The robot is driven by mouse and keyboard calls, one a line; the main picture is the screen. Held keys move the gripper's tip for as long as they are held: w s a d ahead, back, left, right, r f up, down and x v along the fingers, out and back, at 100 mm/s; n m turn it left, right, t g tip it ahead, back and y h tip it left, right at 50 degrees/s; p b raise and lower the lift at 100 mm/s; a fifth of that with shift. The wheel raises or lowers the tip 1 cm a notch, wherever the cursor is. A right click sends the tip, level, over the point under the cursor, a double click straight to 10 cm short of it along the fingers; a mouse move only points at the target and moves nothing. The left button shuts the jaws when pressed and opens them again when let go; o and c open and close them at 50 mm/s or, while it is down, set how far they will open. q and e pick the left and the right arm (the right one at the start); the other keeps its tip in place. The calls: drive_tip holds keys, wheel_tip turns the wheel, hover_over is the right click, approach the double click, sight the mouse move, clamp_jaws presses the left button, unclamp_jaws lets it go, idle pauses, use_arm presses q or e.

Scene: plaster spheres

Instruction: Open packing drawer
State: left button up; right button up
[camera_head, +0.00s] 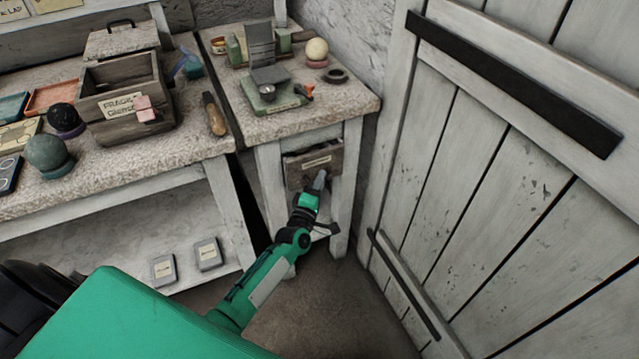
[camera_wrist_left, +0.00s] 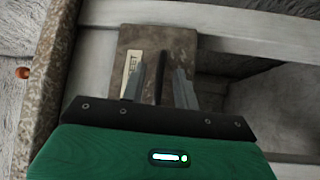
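The packing drawer (camera_head: 304,172) has a worn brown wooden front with a pale label, set under the top of the small stone-topped table. Its front also shows in the left wrist view (camera_wrist_left: 182,42), with a dark bar handle (camera_wrist_left: 159,80). My left gripper (camera_head: 319,182) is at the drawer front. In the wrist view its two fingers are apart, one on each side of the handle, with gaps seen between. Whether a fingertip touches the front is unclear. The gripper covers part of the front in the head view. My right gripper is not in view.
A plank door (camera_head: 470,160) stands close on the right. The small table (camera_head: 345,105) carries a green scale (camera_head: 275,103) and a cream sphere (camera_head: 316,48). The left bench (camera_head: 190,143) holds a wooden crate (camera_head: 118,80) and dark spheres. Floor in front is clear.

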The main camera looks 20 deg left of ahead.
use_arm(q)
clamp_jaws()
